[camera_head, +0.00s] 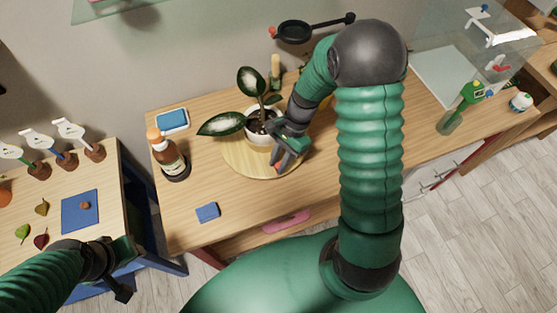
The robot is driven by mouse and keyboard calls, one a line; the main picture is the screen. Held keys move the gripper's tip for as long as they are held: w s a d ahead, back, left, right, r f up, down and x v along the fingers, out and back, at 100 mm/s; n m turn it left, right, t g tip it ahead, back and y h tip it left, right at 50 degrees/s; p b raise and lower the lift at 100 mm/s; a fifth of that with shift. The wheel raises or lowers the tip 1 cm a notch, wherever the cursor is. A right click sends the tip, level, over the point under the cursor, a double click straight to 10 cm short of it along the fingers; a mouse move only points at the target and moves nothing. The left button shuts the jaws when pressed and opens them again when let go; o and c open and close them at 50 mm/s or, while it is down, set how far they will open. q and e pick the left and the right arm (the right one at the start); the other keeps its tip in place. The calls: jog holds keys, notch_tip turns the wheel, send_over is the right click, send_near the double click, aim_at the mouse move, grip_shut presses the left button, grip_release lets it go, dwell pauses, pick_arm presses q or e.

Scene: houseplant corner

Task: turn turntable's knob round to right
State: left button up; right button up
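The turntable (236,160) is a round pale wooden disc on the wooden table. A white pot (259,136) with a broad-leaved plant (225,123) stands upright on it. A small reddish spot, perhaps the knob (277,168), shows at the disc's front right edge, partly hidden by my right gripper (280,164). That gripper points down at this edge, its fingertips close around or beside the spot; I cannot tell whether they grip it. My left gripper (124,291) is low at the left, away from the turntable, its fingers too unclear to read.
A side table (110,190) holds leaves and a blue mat (80,222).

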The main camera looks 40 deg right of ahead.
jog(key=shift+d, duration=0.4)
grip_shut()
jog(key=shift+w+a, duration=0.1)
dwell(0.6)
